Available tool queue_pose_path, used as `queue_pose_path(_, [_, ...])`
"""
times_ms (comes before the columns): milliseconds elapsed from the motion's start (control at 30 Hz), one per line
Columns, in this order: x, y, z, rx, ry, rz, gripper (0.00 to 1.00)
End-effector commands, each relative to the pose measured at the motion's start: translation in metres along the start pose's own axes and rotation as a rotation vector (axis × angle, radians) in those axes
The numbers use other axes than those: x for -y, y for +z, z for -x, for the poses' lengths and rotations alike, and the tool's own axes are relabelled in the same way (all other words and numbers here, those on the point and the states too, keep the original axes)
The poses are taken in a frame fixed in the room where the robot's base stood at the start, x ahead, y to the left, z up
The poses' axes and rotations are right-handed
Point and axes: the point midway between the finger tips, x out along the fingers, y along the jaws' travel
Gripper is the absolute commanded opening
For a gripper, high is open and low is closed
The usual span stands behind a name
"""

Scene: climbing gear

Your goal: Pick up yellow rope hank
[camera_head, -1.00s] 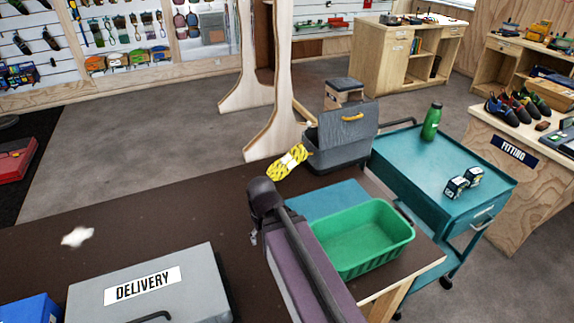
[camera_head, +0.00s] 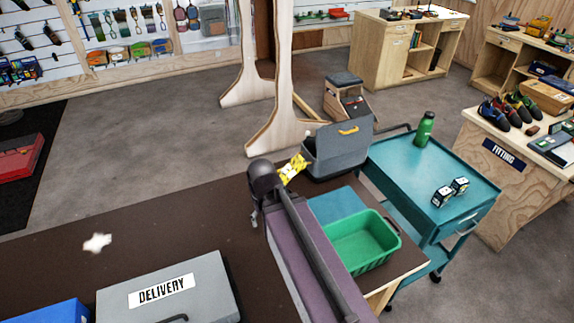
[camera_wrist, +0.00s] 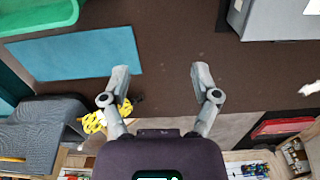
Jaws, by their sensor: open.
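The yellow rope hank (camera_head: 293,168) has a pale band and lies at the far edge of the dark table (camera_head: 170,215), beside the grey lidded case (camera_head: 340,155). In the head view my arm hides part of it. In the wrist view the hank (camera_wrist: 94,122) shows low on the left, partly behind my left finger and next to the grey case (camera_wrist: 35,140). My gripper (camera_wrist: 160,76) is open and empty, its fingers apart above the dark tabletop. The hank is not between the fingertips.
A teal mat (camera_head: 330,203) and a green bin (camera_head: 362,245) lie right of my arm. A grey DELIVERY box (camera_head: 195,290) stands in front. A teal cart (camera_head: 455,170) holds a green bottle (camera_head: 424,128). The table's left middle is mostly clear, with a white patch (camera_head: 97,243).

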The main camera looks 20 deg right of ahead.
Motion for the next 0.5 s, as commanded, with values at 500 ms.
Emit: queue_pose_path(500, [0.000, 0.000, 0.023, 0.000, 0.000, 0.000, 0.79])
